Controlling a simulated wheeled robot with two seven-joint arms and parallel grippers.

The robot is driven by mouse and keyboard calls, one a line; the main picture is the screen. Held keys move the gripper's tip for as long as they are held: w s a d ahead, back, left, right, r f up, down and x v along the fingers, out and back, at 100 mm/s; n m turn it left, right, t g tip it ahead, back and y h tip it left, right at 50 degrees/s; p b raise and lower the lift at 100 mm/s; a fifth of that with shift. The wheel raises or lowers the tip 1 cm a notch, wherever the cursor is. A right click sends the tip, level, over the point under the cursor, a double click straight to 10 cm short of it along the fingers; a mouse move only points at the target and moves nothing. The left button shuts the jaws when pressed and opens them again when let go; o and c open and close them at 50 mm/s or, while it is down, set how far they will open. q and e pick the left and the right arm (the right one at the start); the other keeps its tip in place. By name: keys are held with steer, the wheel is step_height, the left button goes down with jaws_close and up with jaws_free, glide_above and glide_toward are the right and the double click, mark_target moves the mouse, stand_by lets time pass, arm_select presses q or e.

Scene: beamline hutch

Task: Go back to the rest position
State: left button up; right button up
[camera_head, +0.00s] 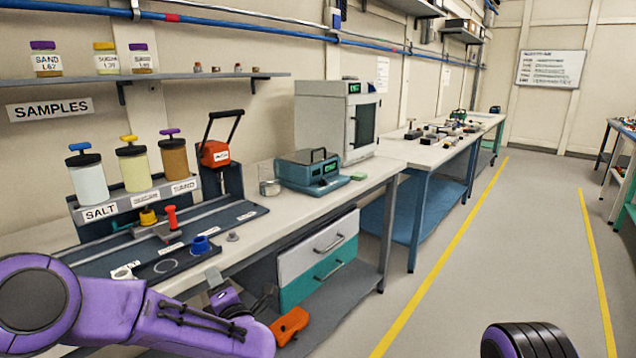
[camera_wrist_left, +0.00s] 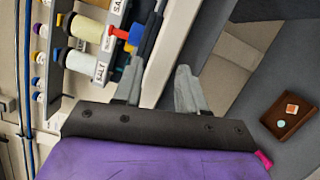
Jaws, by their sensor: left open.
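My left arm comes in purple from the lower left in the head view. Its gripper (camera_head: 215,283) is beside the front edge of the sample bench (camera_head: 268,222), in front of the bench drawers' left side. In the left wrist view the two grey fingers of the gripper (camera_wrist_left: 158,82) stand apart with nothing between them. My right gripper does not show in either view.
Salt (camera_head: 90,182), sugar (camera_head: 132,165) and sand (camera_head: 173,158) dispensers stand on the bench. A balance (camera_head: 312,172) and a white oven (camera_head: 338,120) stand farther along. An orange object (camera_head: 290,325) lies low by the bench. The aisle floor (camera_head: 480,250) is clear.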

arm_select(q)
steer(key=s+f+m+g+h+p, duration=0.15)
steer(key=s+f+m+h, duration=0.25)
steer(key=s+f+m, duration=0.55)
steer(key=s+f+m+g+h+p, duration=0.1)
steer(key=s+f+m+g+h, duration=0.35)
steer(key=f, duration=0.75)
steer(key=s+a+f+m+g+p, duration=0.1)
steer(key=s+a+f+m+g, duration=0.1)
steer(key=s, duration=0.7)
steer(key=s+a+f+m+g+y+p, duration=0.1)
steer(key=s+a+f+m+g, duration=0.1)
steer(key=s, duration=0.7)
steer(key=s+a+f+m+g+p, duration=0.1)
steer(key=s+a+f+m+g, duration=0.1)
steer(key=s, duration=0.8)
steer(key=shift+a+f+y, duration=0.2)
steer(key=shift+a+y, duration=0.15)
steer(key=shift+a, duration=0.5)
